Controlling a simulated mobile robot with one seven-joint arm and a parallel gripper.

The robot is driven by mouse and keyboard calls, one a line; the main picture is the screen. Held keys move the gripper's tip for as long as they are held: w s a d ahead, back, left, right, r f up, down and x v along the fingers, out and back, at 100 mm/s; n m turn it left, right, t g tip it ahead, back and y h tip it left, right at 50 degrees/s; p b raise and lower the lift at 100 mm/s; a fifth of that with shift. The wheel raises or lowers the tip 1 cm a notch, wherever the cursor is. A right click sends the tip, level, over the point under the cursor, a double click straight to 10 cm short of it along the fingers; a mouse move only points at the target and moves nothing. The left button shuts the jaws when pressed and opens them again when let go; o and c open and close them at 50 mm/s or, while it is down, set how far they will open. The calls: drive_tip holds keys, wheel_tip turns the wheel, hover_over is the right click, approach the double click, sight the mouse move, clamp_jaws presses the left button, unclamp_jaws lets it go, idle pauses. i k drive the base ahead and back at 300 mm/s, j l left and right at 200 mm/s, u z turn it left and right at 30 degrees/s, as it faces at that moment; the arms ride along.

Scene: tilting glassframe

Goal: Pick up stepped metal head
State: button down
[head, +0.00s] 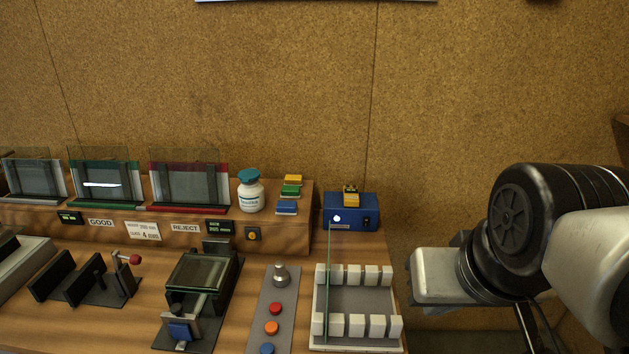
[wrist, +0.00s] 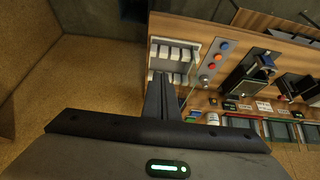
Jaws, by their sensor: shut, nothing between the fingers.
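The stepped metal head (head: 281,274) is a small silver knob standing upright at the back end of a grey strip (head: 266,308), behind red, orange and blue round buttons. In the wrist view it is small, near the end of the strip (wrist: 207,73) by the red button. My gripper (wrist: 161,78) shows in the wrist view with its dark fingers together and nothing between them. It is apart from the metal head, which lies to the right of the fingertips there. In the head view my arm is at the right and my fingers cannot be made out.
A rack of white blocks (head: 358,326) with an upright glass pane (head: 328,280) stands right of the strip. A glass-topped fixture (head: 200,270) stands left. A blue box (head: 351,211), a white bottle (head: 251,194) and glass frames are behind. Space right of the bench is open.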

sight(280, 276)
drive_tip(key=j, duration=0.7)
drive_tip(key=i+j, duration=0.15)
drive_tip(key=j, duration=0.55)
